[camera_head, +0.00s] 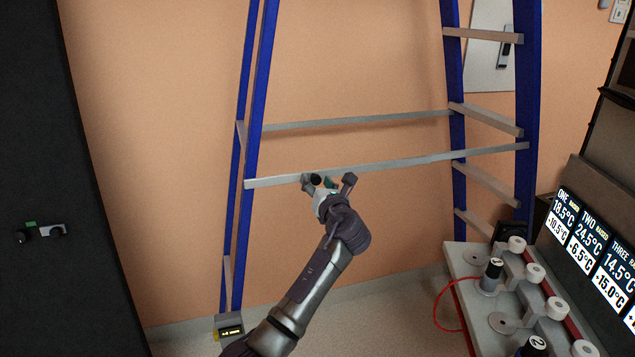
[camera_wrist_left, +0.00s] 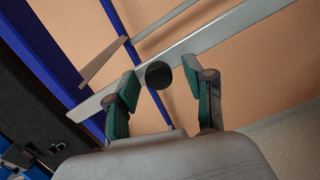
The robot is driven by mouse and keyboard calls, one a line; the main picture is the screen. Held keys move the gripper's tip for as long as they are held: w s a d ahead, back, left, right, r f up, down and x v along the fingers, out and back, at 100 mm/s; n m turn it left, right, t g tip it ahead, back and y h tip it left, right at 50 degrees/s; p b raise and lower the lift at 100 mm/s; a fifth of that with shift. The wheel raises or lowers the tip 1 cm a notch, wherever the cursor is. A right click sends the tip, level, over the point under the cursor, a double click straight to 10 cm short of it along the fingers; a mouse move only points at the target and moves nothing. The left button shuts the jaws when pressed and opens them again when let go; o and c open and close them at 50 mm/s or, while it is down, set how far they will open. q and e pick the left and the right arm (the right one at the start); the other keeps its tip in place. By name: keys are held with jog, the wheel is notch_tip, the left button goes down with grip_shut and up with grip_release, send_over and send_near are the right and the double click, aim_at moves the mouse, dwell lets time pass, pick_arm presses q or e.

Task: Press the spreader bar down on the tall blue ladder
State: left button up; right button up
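The tall blue ladder (camera_head: 262,90) stands against the peach wall, with blue legs on both sides. A long grey spreader bar (camera_head: 400,164) runs across its front, nearly level, and shows diagonally in the left wrist view (camera_wrist_left: 215,38). A round black knob (camera_head: 316,180) is at the bar's lower edge; it also shows in the left wrist view (camera_wrist_left: 158,75). My left gripper (camera_head: 331,181) is at the bar, left of its middle. Its fingers (camera_wrist_left: 161,85) are open on either side of the knob, with gaps visible. Contact with the bar cannot be told. My right gripper is not in view.
A second grey bar (camera_head: 350,121) crosses behind. A white bench (camera_head: 462,262) with rollers and a red cable stands at lower right, beside a temperature display (camera_head: 592,250). A dark cabinet (camera_head: 90,200) is at left. A small lit box (camera_head: 229,329) sits at the ladder's left foot.

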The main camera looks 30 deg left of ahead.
pick_arm(q)
jog(key=v, duration=1.2)
dwell(0.3)
